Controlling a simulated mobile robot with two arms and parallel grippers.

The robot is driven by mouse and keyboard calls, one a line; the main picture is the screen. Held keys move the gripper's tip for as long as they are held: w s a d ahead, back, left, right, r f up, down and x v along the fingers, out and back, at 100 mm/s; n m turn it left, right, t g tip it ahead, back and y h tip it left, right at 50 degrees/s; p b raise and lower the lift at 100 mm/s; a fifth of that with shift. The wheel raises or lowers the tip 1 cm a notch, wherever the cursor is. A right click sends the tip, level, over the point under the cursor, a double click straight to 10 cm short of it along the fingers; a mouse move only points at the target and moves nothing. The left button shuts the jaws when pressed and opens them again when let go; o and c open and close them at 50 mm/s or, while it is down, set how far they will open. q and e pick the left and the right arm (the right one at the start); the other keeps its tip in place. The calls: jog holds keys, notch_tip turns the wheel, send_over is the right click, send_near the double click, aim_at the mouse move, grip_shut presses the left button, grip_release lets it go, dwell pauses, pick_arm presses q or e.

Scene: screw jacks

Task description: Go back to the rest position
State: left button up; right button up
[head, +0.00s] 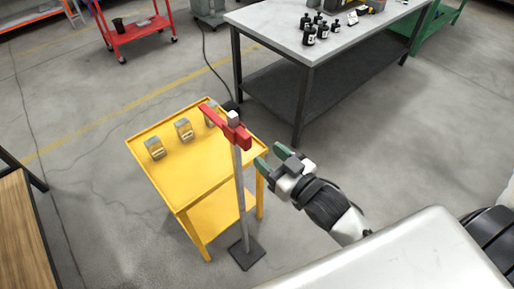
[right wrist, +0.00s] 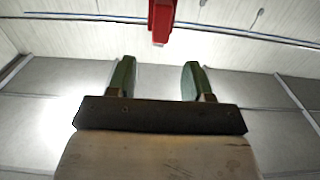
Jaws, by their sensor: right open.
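My right gripper (head: 271,158) is open and empty, to the right of a grey post (head: 241,190). A red crossbar (head: 236,135) with a pale block on top sits at the upper end of the post. The post stands upright on a dark square base plate (head: 246,254). In the right wrist view the two green fingers (right wrist: 156,78) are spread with nothing between them. The red part (right wrist: 162,18) shows beyond them at the top, apart from the fingertips. My left gripper is not in view.
A yellow cart (head: 195,185) stands behind the post, with small grey-and-yellow pieces (head: 184,129) on it. A grey-topped workbench (head: 285,38) with black bottles (head: 309,35) is at the back right. A red cart (head: 138,34) is at the back left. A wooden top (head: 22,235) is at the left edge.

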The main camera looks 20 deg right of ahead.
jog(key=shift+s+d, duration=0.2)
jog(key=shift+s, duration=0.45)
jog(key=s+d+f+m+g+h+b, duration=0.1)
jog(key=s+d+f+g+h, duration=0.15)
jog(key=f, duration=0.95)
jog(key=s+d+f+g+h, duration=0.1)
jog(key=s+d+f+g, duration=0.15)
jog(key=f, duration=0.95)
jog(key=s+d+f+m+g+h+b, duration=0.1)
jog(key=f+g+h, duration=0.15)
jog(key=f, duration=0.95)
jog(key=s+f+g, duration=0.4)
jog(key=s+f, duration=0.6)
jog(key=s, duration=0.3)
jog(key=s+a+f+g, duration=0.1)
jog(key=s+f+g, duration=0.3)
jog(key=s+f, duration=0.5)
jog(key=s+b, duration=0.1)
jog(key=s, duration=0.4)
jog(key=shift+a+f, duration=0.15)
jog(key=shift+f, duration=0.2)
